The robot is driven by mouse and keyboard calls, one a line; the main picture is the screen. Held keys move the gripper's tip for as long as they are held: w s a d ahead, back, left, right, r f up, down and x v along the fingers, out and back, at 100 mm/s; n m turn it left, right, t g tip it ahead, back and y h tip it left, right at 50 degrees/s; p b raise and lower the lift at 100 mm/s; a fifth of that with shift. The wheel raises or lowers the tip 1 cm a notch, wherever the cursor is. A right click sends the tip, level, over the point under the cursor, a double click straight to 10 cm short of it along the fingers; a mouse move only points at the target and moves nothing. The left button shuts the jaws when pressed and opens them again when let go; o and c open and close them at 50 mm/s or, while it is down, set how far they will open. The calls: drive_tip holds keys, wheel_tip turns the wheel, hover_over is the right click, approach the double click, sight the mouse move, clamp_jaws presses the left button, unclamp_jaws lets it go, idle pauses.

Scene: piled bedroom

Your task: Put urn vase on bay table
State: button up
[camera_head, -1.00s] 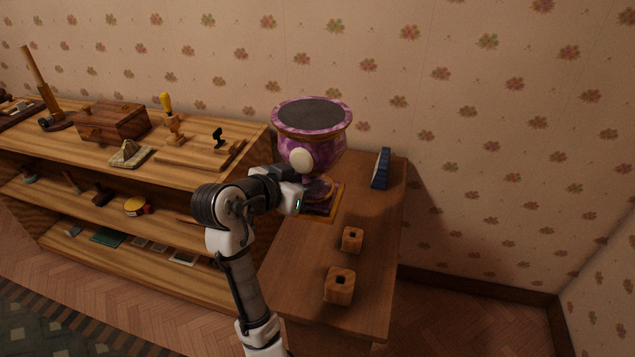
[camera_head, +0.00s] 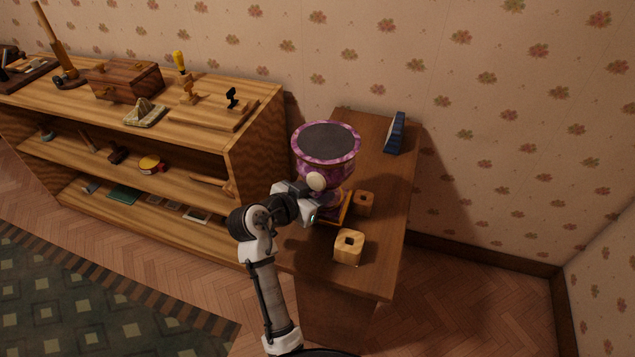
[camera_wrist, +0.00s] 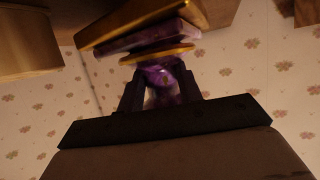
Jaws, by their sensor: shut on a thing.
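The urn vase (camera_head: 326,158) is purple with a wide dark top, a pale round boss and a gold-edged square base. It is upright over the brown table (camera_head: 378,240) in the head view. My gripper (camera_head: 314,205) is shut on its narrow stem, low on the body. In the wrist view, the fingers (camera_wrist: 160,92) close around the purple stem, with the gold-edged base (camera_wrist: 150,35) beyond them. I cannot tell from the head view whether the base touches the tabletop.
Two wooden blocks with holes, one near (camera_head: 348,247) and one farther (camera_head: 364,203), stand beside the vase. A blue upright object (camera_head: 396,133) is at the table's back right. A wooden shelf unit (camera_head: 255,135) with several items stands to the left.

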drive_tip(key=shift+f, duration=0.85)
drive_tip(key=shift+f, duration=0.1)
drive_tip(key=o, duration=1.2)
drive_tip(key=shift+f, duration=0.2)
drive_tip(key=shift+s+r, duration=0.1)
drive_tip(key=shift+r, duration=0.1)
drive_tip(key=b+v, duration=0.2)
drive_tip(key=v, duration=1)
drive_tip(key=shift+a, duration=0.1)
